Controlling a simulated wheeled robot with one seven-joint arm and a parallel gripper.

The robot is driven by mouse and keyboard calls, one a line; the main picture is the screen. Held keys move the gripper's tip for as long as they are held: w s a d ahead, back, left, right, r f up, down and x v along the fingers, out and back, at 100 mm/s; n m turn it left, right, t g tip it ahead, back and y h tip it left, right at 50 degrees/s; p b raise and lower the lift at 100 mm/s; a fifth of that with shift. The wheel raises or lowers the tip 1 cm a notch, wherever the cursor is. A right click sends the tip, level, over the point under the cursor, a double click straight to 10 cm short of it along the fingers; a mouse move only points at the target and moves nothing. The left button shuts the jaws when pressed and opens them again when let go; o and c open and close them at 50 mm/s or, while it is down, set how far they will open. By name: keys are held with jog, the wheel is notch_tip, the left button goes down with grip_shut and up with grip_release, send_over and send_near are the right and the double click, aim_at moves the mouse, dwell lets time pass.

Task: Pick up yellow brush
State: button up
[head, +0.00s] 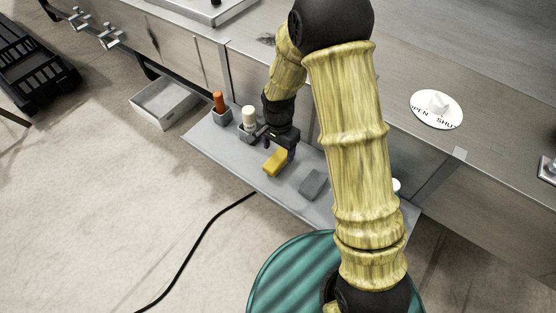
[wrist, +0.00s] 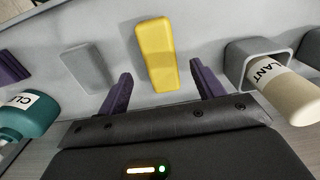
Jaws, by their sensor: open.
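The yellow brush (head: 275,162) lies on a grey shelf (head: 208,143) in the head view. It shows as a plain yellow block (wrist: 157,55) at the middle of the wrist view. My gripper (wrist: 158,85) is open, its two purple fingers apart with the near end of the brush in line between them. In the head view my gripper (head: 280,146) is just above and behind the brush. I cannot tell whether the fingers touch it. Nothing is held.
A grey block (head: 314,183) lies right of the brush. A cream bottle (head: 249,117) and an orange-handled thing (head: 219,102) stand in grey holders at the left. A teal bottle (wrist: 28,116) shows in the wrist view. A black cable (head: 207,232) runs over the floor.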

aim_at(278, 157)
notch_tip(278, 157, down, 5)
jog(key=shift+r+p, duration=0.1)
jog(key=shift+p, duration=0.3)
jog(key=c, duration=1.2)
notch_tip(278, 157, up, 10)
jog(key=shift+b, duration=0.4)
